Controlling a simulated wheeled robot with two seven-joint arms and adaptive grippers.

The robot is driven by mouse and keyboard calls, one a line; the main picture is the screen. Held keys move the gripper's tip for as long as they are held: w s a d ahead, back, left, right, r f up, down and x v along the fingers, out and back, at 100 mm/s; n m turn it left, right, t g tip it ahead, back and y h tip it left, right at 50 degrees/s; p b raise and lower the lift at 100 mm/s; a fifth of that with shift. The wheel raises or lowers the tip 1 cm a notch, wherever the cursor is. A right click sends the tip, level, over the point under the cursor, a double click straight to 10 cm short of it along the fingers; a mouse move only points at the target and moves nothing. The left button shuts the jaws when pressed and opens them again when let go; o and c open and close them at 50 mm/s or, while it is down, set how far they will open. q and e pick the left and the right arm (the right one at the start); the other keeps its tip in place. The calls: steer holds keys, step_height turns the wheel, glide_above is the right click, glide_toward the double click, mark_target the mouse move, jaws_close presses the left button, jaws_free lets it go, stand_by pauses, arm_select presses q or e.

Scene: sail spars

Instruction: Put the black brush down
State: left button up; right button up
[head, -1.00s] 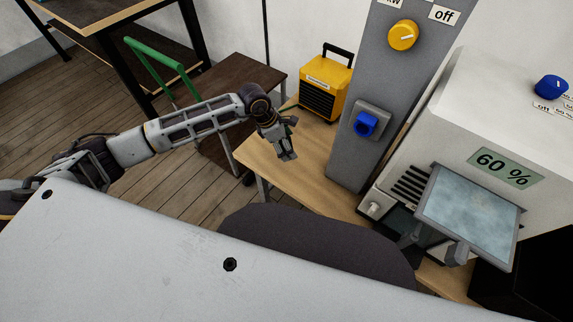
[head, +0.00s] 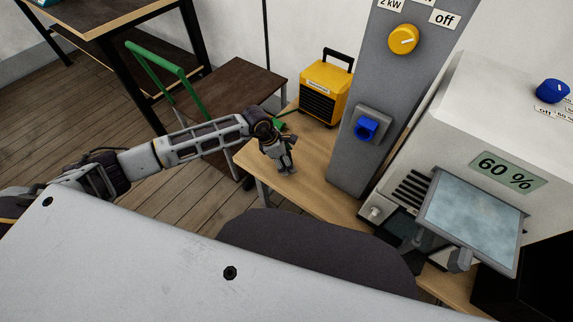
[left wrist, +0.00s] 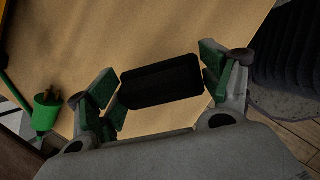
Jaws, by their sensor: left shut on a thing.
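The black brush (left wrist: 160,82) shows in the left wrist view as a dark block between the green finger pads. My left gripper (left wrist: 163,88) is shut on it. The wooden tabletop (left wrist: 165,30) lies beneath and beyond it; I cannot tell whether the brush touches the wood. In the head view my left gripper (head: 284,168) points down over the small light-wood table (head: 310,185), near its left edge. The brush cannot be made out there. My right gripper is in neither view.
A yellow heater (head: 326,90) stands at the table's back. A grey post (head: 385,90) with knobs rises to the right, beside a white machine (head: 490,110). A green plug (left wrist: 46,112) shows at left in the wrist view.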

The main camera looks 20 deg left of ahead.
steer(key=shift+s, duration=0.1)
arm_select(q)
step_height(320, 180, down, 2)
steer(key=shift+f, duration=0.85)
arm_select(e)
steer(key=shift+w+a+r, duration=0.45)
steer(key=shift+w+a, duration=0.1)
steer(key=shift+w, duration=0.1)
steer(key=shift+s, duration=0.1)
arm_select(q)
steer(key=shift+f, duration=0.1)
steer(key=o, duration=0.9)
steer(key=shift+o, duration=0.2)
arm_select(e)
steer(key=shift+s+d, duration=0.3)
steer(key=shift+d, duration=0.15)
